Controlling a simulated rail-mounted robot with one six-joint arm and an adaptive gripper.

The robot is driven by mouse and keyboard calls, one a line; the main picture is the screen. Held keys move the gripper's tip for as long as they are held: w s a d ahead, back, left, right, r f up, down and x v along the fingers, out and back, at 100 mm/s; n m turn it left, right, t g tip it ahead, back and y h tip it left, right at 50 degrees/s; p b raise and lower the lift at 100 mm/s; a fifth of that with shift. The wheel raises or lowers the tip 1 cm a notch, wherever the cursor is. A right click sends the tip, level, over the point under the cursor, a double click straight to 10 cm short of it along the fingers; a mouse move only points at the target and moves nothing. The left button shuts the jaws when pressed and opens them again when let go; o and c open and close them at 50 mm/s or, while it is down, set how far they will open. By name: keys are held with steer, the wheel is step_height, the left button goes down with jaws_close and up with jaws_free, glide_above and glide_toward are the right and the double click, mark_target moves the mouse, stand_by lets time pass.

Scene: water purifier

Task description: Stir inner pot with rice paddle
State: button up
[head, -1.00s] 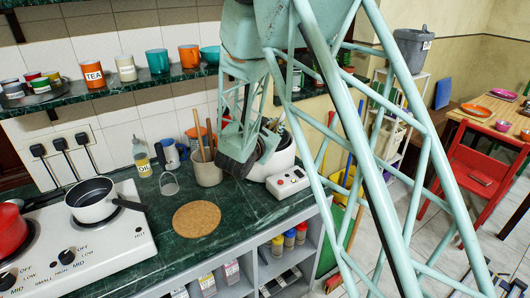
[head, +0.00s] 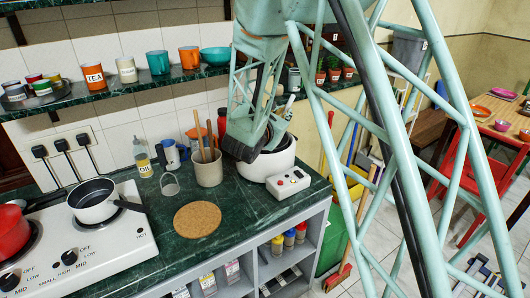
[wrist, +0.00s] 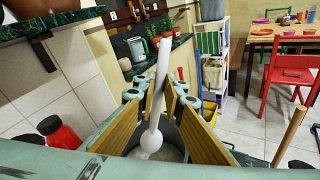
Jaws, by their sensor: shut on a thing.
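My gripper (wrist: 165,95) has its yellow-padded fingers shut on the white rice paddle (wrist: 161,75). The paddle stands tilted between the fingers, with a rounded white end (wrist: 152,142) low over the grey inner pot (wrist: 172,154). In the head view, my gripper (head: 258,140) is over the white rice cooker (head: 268,167) at the right end of the counter and hides part of its opening. The pot's contents are mostly hidden by the fingers. I cannot tell whether the paddle touches the pot.
A utensil crock (head: 209,170) stands just left of the cooker, with a red bottle (head: 222,122) behind. A control box (head: 290,182) with buttons is in front. A cork mat (head: 197,219) lies on the counter, and the stove (head: 80,240) is left. A shelf (head: 120,88) runs above.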

mark_target(292, 96)
steer(key=shift+w+d+r+p, duration=0.15)
steer(key=shift+d+r, duration=0.3)
steer(key=shift+r, duration=0.55)
steer(key=shift+s+d+r+p, duration=0.1)
steer(key=shift+d+r+p, duration=0.25)
steer(key=shift+r, duration=0.7)
steer(key=shift+w+d+r+p, duration=0.15)
steer(key=shift+d+r, duration=0.35)
steer(key=shift+r, duration=0.6)
